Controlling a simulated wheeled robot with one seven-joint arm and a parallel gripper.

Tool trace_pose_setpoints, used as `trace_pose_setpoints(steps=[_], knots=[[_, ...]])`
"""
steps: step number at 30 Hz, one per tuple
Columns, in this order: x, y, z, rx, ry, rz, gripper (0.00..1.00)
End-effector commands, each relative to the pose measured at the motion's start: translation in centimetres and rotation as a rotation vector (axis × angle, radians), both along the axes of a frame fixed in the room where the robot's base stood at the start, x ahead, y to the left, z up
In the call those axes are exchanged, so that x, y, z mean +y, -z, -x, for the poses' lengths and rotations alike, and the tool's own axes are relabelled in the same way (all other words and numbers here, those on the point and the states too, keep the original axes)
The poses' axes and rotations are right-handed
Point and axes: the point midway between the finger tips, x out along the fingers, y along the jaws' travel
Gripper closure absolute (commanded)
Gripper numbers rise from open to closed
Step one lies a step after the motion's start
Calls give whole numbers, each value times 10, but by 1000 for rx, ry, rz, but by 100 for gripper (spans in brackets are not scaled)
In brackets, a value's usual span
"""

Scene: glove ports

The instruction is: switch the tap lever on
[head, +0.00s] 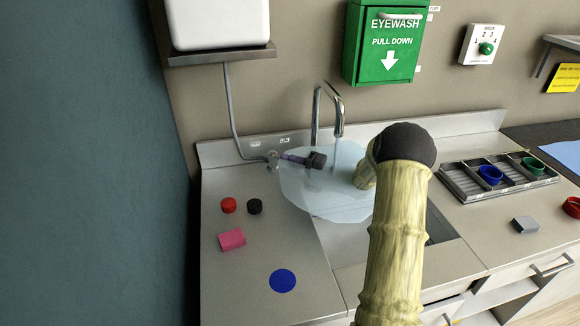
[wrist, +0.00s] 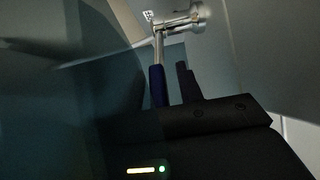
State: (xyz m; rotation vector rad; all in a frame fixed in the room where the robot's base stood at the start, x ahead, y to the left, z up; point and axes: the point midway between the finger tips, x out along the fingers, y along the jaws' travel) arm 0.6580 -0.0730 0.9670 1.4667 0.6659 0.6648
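The tap lever (head: 293,158) has a blue-purple handle and projects from a metal valve (head: 272,158) at the back of the counter, left of the gooseneck tap spout (head: 326,105). In the wrist view, the blue lever handle (wrist: 157,86) hangs from the metal valve (wrist: 182,20). My gripper (head: 311,160) is black and sits at the lever's free end. In the wrist view, a dark finger of my gripper (wrist: 184,82) stands just right of the handle, with a small gap visible. The other finger is not clear, so I cannot tell whether it is open or shut.
A translucent pale-blue sheet (head: 325,195) surrounds my wrist above the sink. Red (head: 228,205) and black (head: 255,206) caps, a pink block (head: 231,239) and a blue disc (head: 282,281) lie left. A slotted rack (head: 462,182) stands right. An eyewash box (head: 384,55) hangs above.

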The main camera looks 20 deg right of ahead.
Motion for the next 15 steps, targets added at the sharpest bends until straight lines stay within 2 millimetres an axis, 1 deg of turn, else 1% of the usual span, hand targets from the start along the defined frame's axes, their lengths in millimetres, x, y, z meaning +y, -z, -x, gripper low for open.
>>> trace_pose_setpoints(steps=[4, 7, 11, 15], knots=[[-4, 0, 3, -1, 1, 1, 64], [-12, 0, 9, 0, 3, 1, 64], [-28, 1, 24, 0, 4, 1, 64], [-50, 1, 42, -1, 4, 1, 64]])
